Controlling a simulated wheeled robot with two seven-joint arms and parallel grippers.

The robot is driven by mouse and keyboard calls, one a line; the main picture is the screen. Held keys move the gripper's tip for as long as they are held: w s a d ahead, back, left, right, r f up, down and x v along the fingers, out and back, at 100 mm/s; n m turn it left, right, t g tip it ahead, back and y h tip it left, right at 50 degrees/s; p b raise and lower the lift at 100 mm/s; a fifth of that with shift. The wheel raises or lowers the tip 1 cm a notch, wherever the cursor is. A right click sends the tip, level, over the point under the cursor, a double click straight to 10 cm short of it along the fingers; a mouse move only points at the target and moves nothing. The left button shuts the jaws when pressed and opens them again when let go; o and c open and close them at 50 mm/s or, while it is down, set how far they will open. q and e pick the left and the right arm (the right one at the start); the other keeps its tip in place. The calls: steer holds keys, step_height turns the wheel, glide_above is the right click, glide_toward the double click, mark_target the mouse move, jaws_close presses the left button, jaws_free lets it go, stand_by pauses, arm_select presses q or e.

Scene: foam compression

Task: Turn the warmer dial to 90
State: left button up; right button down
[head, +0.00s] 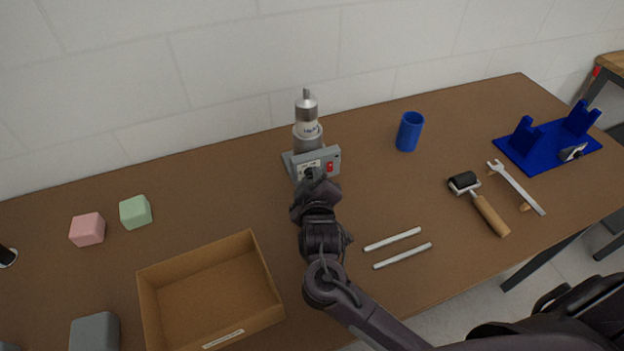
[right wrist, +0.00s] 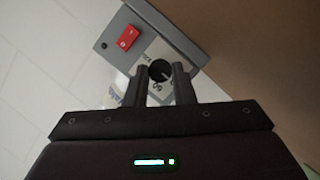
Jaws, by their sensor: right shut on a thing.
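The warmer (head: 309,150) is a grey box with a metal cylinder on top, standing at the back middle of the table. Its front panel carries a red switch (head: 330,167), which also shows in the right wrist view (right wrist: 128,37). The black dial (right wrist: 160,70) sits on the panel between the two fingers of my right gripper (right wrist: 162,84). The right gripper is shut on the dial; in the head view it (head: 312,178) covers most of the dial. The dial's setting cannot be read. My left gripper is not in view.
An open cardboard box (head: 210,295) stands front left, with pink (head: 88,229) and green (head: 135,211) blocks behind it. Two metal rods (head: 393,239) lie right of my arm. A blue cup (head: 409,131), a roller (head: 481,203), a wrench (head: 517,187) and a blue stand (head: 550,143) are further right.

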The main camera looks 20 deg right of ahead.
steer(key=shift+r+m+y+p, duration=0.1)
steer(key=shift+m+y+p, duration=0.2)
steer(key=shift+m+p, duration=0.3)
steer(key=shift+d+m+y+p, duration=0.1)
steer(key=shift+m+y+p, duration=0.2)
steer(key=shift+m+p, duration=0.1)
steer(key=shift+d+m+g+y+p, duration=0.15)
steer(key=shift+m+g+y+p, duration=0.5)
steer(key=shift+m, duration=0.65)
steer(key=shift+t+y, duration=0.25)
steer(key=shift+y, duration=0.1)
steer(key=c, duration=1.2)
jaws_free()
steer(key=b+v, duration=0.1)
steer(key=v, duration=0.5)
steer(key=shift+s+r+b, duration=0.1)
steer(key=shift+s+b, duration=0.2)
steer(key=shift+s, duration=0.1)
steer(key=shift+s+r, duration=0.3)
steer(key=shift+s, duration=0.15)
